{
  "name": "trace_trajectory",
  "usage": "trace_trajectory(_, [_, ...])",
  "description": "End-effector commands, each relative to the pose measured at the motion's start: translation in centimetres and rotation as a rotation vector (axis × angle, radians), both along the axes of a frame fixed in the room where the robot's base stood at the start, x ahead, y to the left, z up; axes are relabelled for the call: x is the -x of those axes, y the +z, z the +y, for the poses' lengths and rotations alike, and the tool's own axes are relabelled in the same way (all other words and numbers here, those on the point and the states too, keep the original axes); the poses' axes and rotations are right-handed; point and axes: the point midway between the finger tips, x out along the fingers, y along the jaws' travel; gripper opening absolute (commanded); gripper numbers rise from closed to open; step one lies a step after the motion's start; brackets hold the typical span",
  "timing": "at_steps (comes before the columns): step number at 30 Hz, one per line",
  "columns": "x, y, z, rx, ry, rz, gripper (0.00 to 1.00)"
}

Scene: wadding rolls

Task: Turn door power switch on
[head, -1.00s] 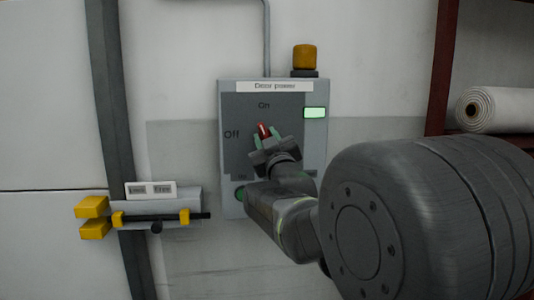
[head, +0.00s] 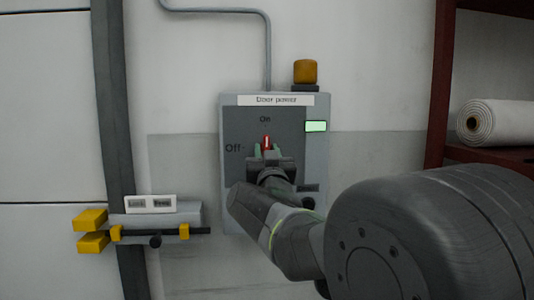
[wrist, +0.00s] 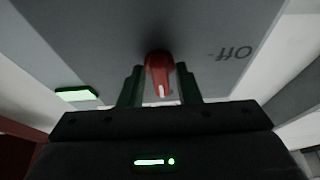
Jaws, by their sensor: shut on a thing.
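The door power box (head: 235,185) is a grey panel on the wall, with "On" at the top of its dark face and "Off" at the left. The red switch handle (head: 267,142) points up toward "On". In the wrist view the red handle (wrist: 159,73) sits between the two green fingers of my gripper (wrist: 159,88). My gripper (head: 267,150) is shut on the handle. A rectangular light (head: 316,127) at the box's upper right glows pale green; it also shows green in the wrist view (wrist: 76,94). My gripper hides the lower part of the panel.
An amber beacon (head: 305,72) stands above the box. A latch with yellow blocks (head: 157,228) is at the lower left, by a dark door post (head: 112,110). A shelf with a white roll (head: 497,122) is at the right. A conduit (head: 267,55) runs above the box.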

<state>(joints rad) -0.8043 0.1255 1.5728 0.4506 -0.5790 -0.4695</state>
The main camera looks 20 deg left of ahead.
Motion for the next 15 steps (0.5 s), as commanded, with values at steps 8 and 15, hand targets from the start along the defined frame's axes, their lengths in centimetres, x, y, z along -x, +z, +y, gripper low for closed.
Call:
trace_trajectory(8, [0.0, -0.06, 0.01, 0.0, 0.0, 0.001, 0.38])
trace_trajectory(15, [0.01, -0.03, 0.0, 0.0, 0.0, 0.0, 0.38])
